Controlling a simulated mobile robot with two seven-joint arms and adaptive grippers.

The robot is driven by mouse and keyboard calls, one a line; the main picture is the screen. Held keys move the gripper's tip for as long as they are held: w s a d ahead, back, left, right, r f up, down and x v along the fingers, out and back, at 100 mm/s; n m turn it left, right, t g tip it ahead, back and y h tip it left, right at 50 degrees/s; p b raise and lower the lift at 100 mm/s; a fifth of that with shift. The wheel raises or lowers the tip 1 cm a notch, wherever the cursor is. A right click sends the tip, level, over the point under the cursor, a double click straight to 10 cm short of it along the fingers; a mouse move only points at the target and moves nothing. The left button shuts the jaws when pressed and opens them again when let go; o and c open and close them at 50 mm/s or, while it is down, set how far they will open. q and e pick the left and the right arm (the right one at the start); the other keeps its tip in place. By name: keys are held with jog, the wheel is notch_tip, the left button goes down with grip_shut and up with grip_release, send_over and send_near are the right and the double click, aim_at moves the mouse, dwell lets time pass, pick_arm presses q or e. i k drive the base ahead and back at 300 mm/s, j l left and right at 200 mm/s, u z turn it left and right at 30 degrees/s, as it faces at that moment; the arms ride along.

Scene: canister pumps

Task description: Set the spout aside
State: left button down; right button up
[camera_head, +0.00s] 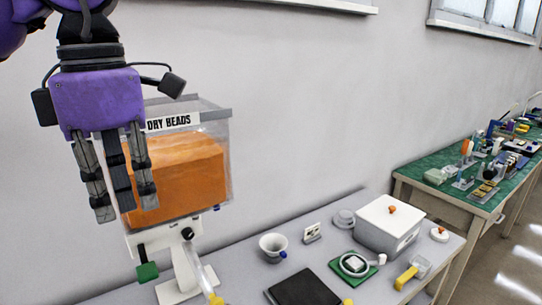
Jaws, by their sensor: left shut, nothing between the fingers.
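A clear hopper labelled "DRY BEADS" (172,122) holds an orange block of beads and stands on a white stand (172,240) at the left of the bench. A clear tube with a yellow end (207,276) slants down beside the stand's foot; I cannot tell whether this is the spout. A yellow and clear piece (408,275) lies at the bench's right. My left gripper (124,208) hangs in front of the hopper, fingers pointing down, shut and empty. It hides the hopper's left part. My right gripper is not in view.
On the grey bench are a white box with an orange knob (386,236), a white cup (272,246), a black pad (303,288), a green pad with a white ring (350,274) and a grey round part (344,218). A cluttered green-topped table (452,190) stands at the right.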

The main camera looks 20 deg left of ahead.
aim_at(209, 294)
jog(key=k, duration=1)
